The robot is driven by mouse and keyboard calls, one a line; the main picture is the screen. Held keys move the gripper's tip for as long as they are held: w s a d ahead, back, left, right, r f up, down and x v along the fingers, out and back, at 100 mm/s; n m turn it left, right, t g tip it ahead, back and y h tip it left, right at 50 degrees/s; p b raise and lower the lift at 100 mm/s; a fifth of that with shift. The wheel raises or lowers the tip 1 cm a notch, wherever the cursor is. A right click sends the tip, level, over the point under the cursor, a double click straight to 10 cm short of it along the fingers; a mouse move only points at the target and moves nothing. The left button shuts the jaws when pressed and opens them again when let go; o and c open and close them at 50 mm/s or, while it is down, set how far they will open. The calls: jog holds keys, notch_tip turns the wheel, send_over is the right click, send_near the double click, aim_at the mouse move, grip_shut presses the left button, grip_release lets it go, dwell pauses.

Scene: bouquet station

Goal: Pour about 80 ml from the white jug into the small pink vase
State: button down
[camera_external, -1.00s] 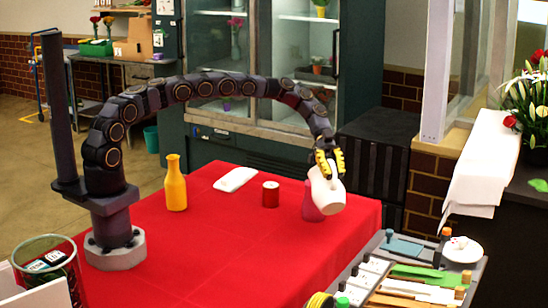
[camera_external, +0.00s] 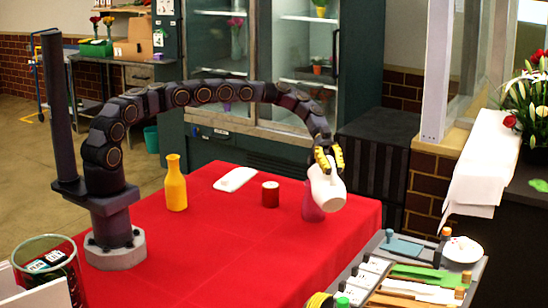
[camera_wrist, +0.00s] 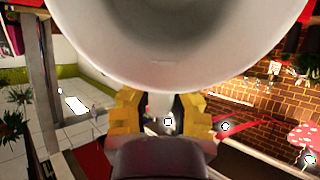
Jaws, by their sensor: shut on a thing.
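The white jug (camera_external: 327,190) is in my gripper (camera_external: 329,160), whose yellow fingers are shut on it. The jug is tilted and held above the table, in front of the small pink vase (camera_external: 311,208). The jug hides much of the vase, including its mouth. In the wrist view the jug (camera_wrist: 165,45) fills the top of the picture, with my gripper's yellow fingers (camera_wrist: 158,112) closed on its handle below. I cannot see any liquid, or whether the jug's lip is over the vase's mouth.
A tray of tools (camera_external: 405,275) lies at the front right. The table's front middle is clear.

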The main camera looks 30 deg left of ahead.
aim_at(329, 192)
jog(key=shift+w+a+r+g+h, duration=0.5)
dwell(1.6)
jog(key=shift+w+a+r+g+h, duration=0.25)
jog(key=shift+w+a+g+h, duration=0.2)
jog(key=shift+w+a, duration=0.2)
dwell(0.7)
jog(key=shift+s+d+f+t+y, duration=0.1)
jog(key=shift+s+d+t+y, duration=0.4)
jog(key=shift+s+d, duration=0.3)
jog(key=shift+s+d+f+t+y+b, duration=0.6)
jog(key=shift+d+f+t+y+b, duration=0.1)
jog(key=shift+d+b, duration=0.1)
jog(key=shift+s+d+f+t+y+b, duration=0.35)
jog(key=shift+f+t+y, duration=0.1)
jog(key=shift+f, duration=0.15)
jog(key=shift+d+f+t+y, duration=0.15)
jog(key=shift+f+t+y, duration=0.2)
jog(key=shift+f, duration=0.3)
